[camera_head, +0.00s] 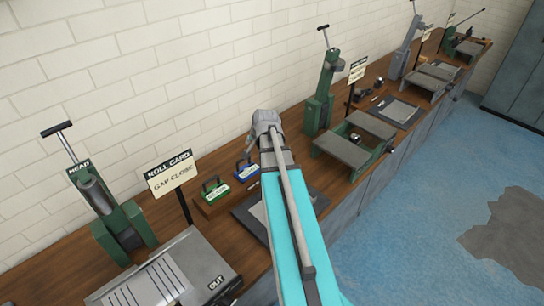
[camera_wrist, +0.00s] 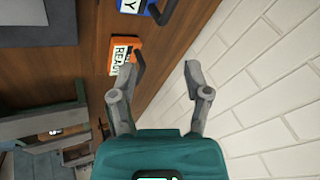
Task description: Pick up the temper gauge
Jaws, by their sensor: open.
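No label reading "temper gauge" is legible, so I cannot tell for sure which object it is. In the wrist view an orange block (camera_wrist: 123,54) with a partly covered white label beginning "REA" and a dark handle lies just ahead of my left finger. A blue block (camera_wrist: 133,5) with a dark handle is cut by the top edge. The head view shows a green block (camera_head: 215,192) and the blue block (camera_head: 246,170) on the bench; the orange one is hidden behind my arm. My gripper (camera_wrist: 158,70), also in the head view (camera_head: 265,122), is open and empty.
The wooden bench (camera_head: 205,235) runs along a white brick wall (camera_head: 150,60). A "ROLL CARD" sign (camera_head: 170,173) and a green lever press (camera_head: 118,225) stand left of the blocks. Another green press (camera_head: 322,95) stands right of my gripper. Blue floor lies in front.

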